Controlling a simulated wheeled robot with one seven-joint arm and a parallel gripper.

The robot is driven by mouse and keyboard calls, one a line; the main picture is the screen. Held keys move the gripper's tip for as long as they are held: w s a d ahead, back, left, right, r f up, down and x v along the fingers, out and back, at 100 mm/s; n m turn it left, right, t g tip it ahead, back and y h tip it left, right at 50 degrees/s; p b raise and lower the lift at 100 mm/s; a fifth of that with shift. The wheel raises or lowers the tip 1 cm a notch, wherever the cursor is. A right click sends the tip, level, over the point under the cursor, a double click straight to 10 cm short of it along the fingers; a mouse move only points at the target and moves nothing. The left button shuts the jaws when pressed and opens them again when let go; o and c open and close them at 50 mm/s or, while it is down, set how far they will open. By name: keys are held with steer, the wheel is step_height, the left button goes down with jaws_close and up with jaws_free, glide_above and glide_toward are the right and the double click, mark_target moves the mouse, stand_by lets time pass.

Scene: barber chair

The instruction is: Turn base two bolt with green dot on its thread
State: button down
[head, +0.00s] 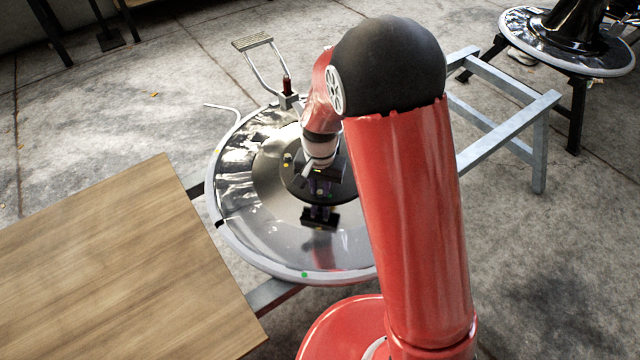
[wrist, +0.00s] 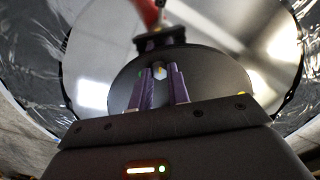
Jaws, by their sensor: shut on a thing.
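The round polished metal chair base (head: 240,235) lies on a frame, with a dark hub disc (head: 341,188) at its centre. A green dot (head: 304,274) shows on the base's near rim. My gripper (head: 320,188) is low over the hub disc. In the wrist view, the purple fingers of my gripper (wrist: 160,88) are shut on a small pale bolt (wrist: 159,73) with a yellow mark on it. A green spot shows beside the left finger; I cannot tell what it is on. The bolt's thread is hidden. The hub disc (wrist: 205,70) lies under the fingers.
A wooden tabletop (head: 110,265) is close on the left. A footrest (head: 262,52) on a bent tube and a dark red upright part stand at the base's far edge. A grey metal frame (head: 505,130) is behind my arm. Another chair base (head: 560,45) stands far right.

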mark_target(320, 192)
steer(key=m+p, duration=0.1)
steer(key=m, duration=0.4)
steer(key=shift+p, duration=0.3)
stand_by(0.4)
steer(key=c, duration=1.3)
jaws_free()
steer(key=shift+c, duration=0.2)
steer(key=shift+r, duration=0.1)
step_height(320, 192, up, 8)
steer(key=shift+f, duration=0.2)
